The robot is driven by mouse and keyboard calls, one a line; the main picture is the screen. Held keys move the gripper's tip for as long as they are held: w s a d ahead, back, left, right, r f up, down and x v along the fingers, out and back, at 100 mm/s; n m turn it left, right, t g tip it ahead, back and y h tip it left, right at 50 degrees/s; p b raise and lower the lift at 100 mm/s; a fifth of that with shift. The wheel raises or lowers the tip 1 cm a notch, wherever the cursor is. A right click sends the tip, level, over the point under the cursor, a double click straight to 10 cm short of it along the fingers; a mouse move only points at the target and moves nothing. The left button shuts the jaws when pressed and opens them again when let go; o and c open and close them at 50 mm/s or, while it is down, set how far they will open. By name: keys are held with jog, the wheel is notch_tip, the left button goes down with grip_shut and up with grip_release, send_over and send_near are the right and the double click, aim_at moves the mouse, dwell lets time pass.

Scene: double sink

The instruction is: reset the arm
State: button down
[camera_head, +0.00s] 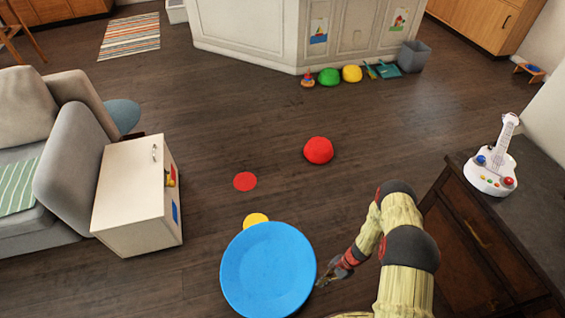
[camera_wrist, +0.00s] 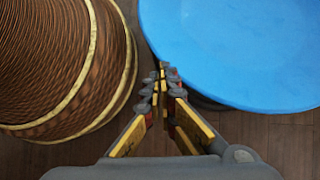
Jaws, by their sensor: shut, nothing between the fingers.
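My gripper (camera_head: 322,281) is at the end of my yellowish arm, low at the bottom middle of the head view, just right of a round blue disc-like top (camera_head: 268,270). In the wrist view my gripper (camera_wrist: 164,68) has its fingers together with nothing between them. The blue top (camera_wrist: 240,45) fills the upper right there. I cannot tell whether the fingertips touch it.
A ribbed brown round object (camera_wrist: 65,70) is left of the fingers in the wrist view. A dark cabinet (camera_head: 480,235) bearing a toy guitar (camera_head: 492,168) stands right. A white cabinet (camera_head: 130,190) stands left. A red dome (camera_head: 318,150) lies on open floor.

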jog(key=w+d+r+n+h, duration=0.1)
jog(key=w+r+n, duration=0.15)
jog(key=r, duration=1.15)
jog(key=w+d+r+n+h, duration=0.1)
jog(key=r+n, duration=0.2)
jog(key=r, duration=1)
jog(key=w+r+n, duration=0.2)
jog(key=r, duration=1.2)
jog(key=s+r+n+t+h, duration=0.1)
jog(key=s+r, duration=0.4)
jog(key=r, duration=0.7)
jog(key=s+r+n+t+h, duration=0.1)
jog(key=s+r+n+t, duration=0.2)
jog(key=r, duration=1)
jog(key=s+a+r+n+t+h, duration=0.1)
jog(key=s+r+n+t+h, duration=0.1)
jog(key=s+r+t, duration=0.2)
jog(key=v, duration=0.9)
jog(key=shift+w+r, duration=0.15)
jog(key=shift+w, duration=0.2)
